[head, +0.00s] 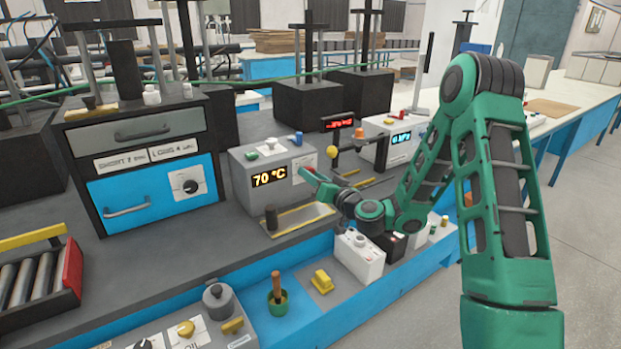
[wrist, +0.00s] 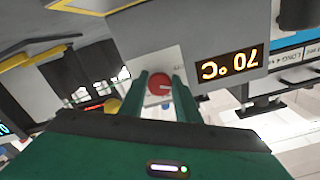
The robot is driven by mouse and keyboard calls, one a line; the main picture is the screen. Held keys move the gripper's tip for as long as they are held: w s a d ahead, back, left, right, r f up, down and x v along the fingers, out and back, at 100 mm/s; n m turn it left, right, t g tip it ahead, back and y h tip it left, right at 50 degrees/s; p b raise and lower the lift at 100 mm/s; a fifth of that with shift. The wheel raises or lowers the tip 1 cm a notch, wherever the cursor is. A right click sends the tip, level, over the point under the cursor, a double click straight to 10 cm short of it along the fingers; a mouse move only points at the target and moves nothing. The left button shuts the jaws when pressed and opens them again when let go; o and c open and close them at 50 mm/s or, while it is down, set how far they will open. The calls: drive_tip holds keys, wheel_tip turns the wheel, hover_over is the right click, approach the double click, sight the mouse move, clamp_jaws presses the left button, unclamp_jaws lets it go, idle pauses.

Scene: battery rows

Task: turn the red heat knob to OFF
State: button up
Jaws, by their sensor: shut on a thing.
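The red heat knob (wrist: 160,84) sits on a pale plate on the front of the grey heater box (head: 245,194). The box's orange display (head: 270,177) reads 70 °C; it shows upside down in the wrist view (wrist: 229,64). My gripper (head: 312,176) reaches the box front right of the display. In the wrist view its green fingers (wrist: 161,80) lie on both sides of the knob, shut on it. The knob's pointer and the plate's markings are too small to read. In the head view my gripper mostly covers the knob.
A yellow ball on a post (head: 332,152) and a white box with a blue display (head: 402,136) stand to the right. White battery-like boxes (head: 358,258) stand below my arm.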

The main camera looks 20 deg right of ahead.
drive_tip(key=n, duration=0.4)
drive_tip(key=shift+d+f+n, duration=0.15)
drive_tip(key=shift+f+n, duration=0.1)
drive_tip(key=shift+n, duration=0.15)
idle(0.4)
drive_tip(key=o, duration=1)
drive_tip(key=shift+r, duration=0.1)
